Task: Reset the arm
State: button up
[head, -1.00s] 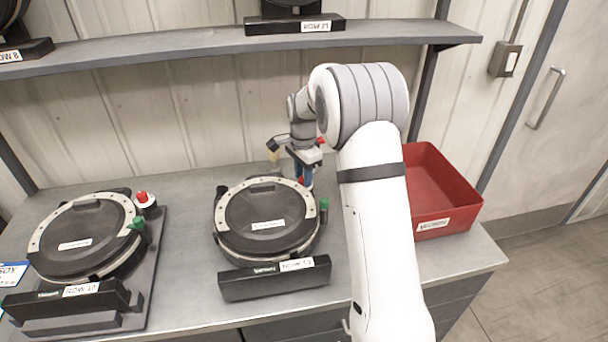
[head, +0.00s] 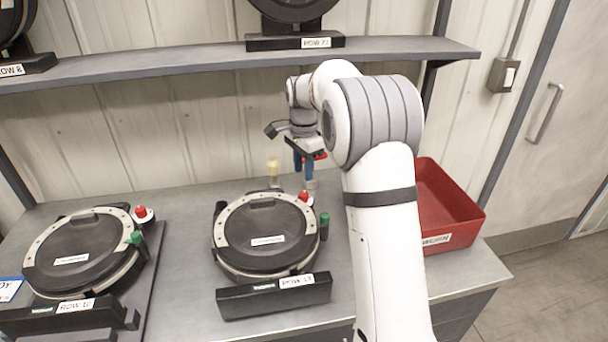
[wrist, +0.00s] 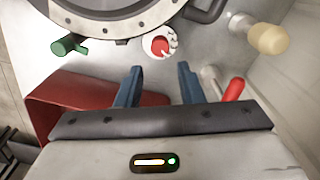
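My gripper (head: 303,168) hangs fingers-down above the bench, just behind the middle seed meter (head: 265,237) labelled as a row unit. In the wrist view its two blue fingers (wrist: 158,82) are apart with nothing between them. A red-topped white knob (wrist: 159,45) lies beyond the fingertips, at the meter's edge; it also shows in the head view (head: 303,197), below the gripper. A green knob (head: 324,222) stands at the meter's right side. My white arm hides part of the bench and of the red bin.
A red bin (head: 452,238) stands right of my arm. Another seed meter (head: 82,255) with red and green knobs sits at left. A beige-topped knob (head: 273,168) and a red-handled part (wrist: 234,90) are near the gripper. A shelf (head: 200,65) runs above the bench.

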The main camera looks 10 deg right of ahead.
jog(key=s+r+n+t, duration=0.1)
jog(key=s+r+n, duration=0.2)
jog(key=s, duration=0.6)
jog(key=s+r+n+t, duration=0.1)
jog(key=s+r+n, duration=0.3)
jog(key=s, duration=0.5)
jog(key=s+f+n, duration=0.2)
jog(key=s+n, duration=0.1)
jog(key=s, duration=0.5)
jog(key=s+f+n+t, duration=0.1)
jog(key=s+f+n, duration=0.1)
jog(key=s, duration=0.6)
jog(key=shift+s+d+n, duration=0.2)
jog(key=shift+s+n, duration=0.2)
jog(key=shift+n, duration=0.3)
